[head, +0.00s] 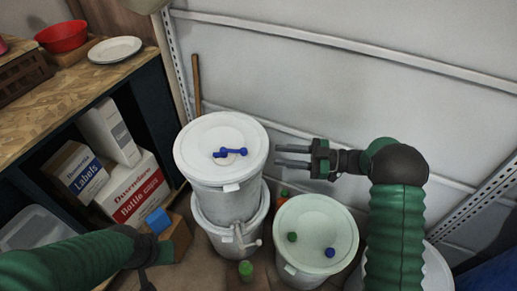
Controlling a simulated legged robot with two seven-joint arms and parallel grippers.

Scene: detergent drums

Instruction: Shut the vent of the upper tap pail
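The upper tap pail (205,197) is white and stands on another white pail (212,238) at the middle. Its lid (200,135) carries a blue vent piece (231,153), a short bar with rounded ends, lying near the middle. I cannot tell whether the vent is open. A pale tap (241,236) shows low on the front of the stack. My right gripper (279,155) is open and empty, its two fingers pointing left just right of the lid, apart from the vent. My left gripper (147,281) shows only partly at the bottom edge; its fingers are unclear.
A pale green lidded pail (315,225) with a green and a blue knob stands at the right front. A green-capped bottle (246,269) is on the floor. A wooden shelf unit (75,95) with boxes is at left, and a ribbed wall (330,80) lies behind.

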